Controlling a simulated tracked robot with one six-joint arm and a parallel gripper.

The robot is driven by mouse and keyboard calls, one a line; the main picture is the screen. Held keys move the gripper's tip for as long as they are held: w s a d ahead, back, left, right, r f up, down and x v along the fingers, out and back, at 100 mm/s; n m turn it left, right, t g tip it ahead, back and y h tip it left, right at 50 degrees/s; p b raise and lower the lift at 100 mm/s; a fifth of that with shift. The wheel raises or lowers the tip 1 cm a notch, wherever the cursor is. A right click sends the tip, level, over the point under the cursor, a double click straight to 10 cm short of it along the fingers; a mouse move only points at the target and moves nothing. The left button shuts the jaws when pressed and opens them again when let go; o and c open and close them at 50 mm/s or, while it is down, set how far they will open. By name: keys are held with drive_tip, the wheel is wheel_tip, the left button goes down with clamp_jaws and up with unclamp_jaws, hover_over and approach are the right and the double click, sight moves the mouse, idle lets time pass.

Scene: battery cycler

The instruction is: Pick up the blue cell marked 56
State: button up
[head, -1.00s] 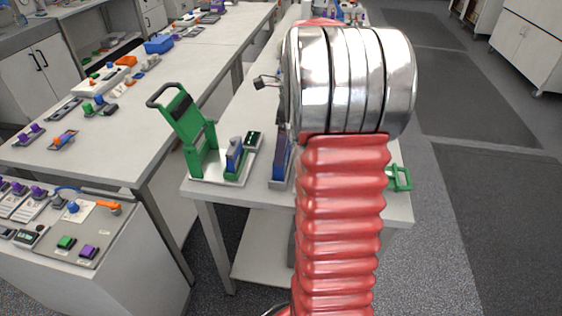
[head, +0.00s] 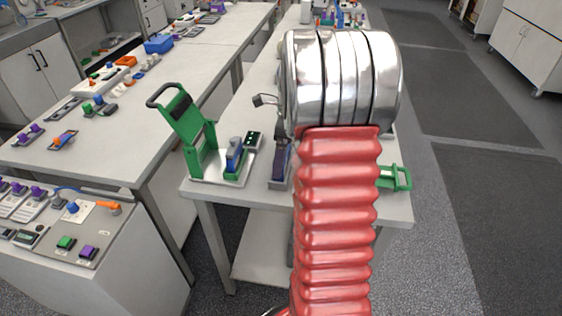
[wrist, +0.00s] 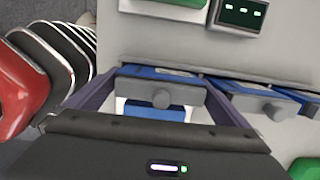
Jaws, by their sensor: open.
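In the wrist view, my gripper (wrist: 161,78) is open, its two dark purple fingers spread to the left and right. A blue cell with a grey front and round knob (wrist: 160,92) lies between the fingers, near their tips. Another blue cell (wrist: 262,96) with a grey knob is just right of the right finger. No number is legible, so I cannot tell which cell is 56. In the head view, a narrow blue-grey item (head: 280,166) stands at my arm's left edge, and my arm hides the gripper.
A green lever fixture (head: 192,130) with a small blue block (head: 235,155) stands left on the white bench (head: 215,200). A green handle (head: 398,178) juts out right of my arm. A dark display box (wrist: 240,14) is at the wrist view's top.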

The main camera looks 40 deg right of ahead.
drive_tip(key=shift+c, duration=0.3)
drive_tip(key=shift+r, duration=0.1)
drive_tip(key=c, duration=1.2)
drive_tip(key=shift+r, duration=0.1)
drive_tip(key=shift+c, duration=0.2)
wheel_tip(320, 180, up, 10)
drive_tip(key=shift+f, duration=0.1)
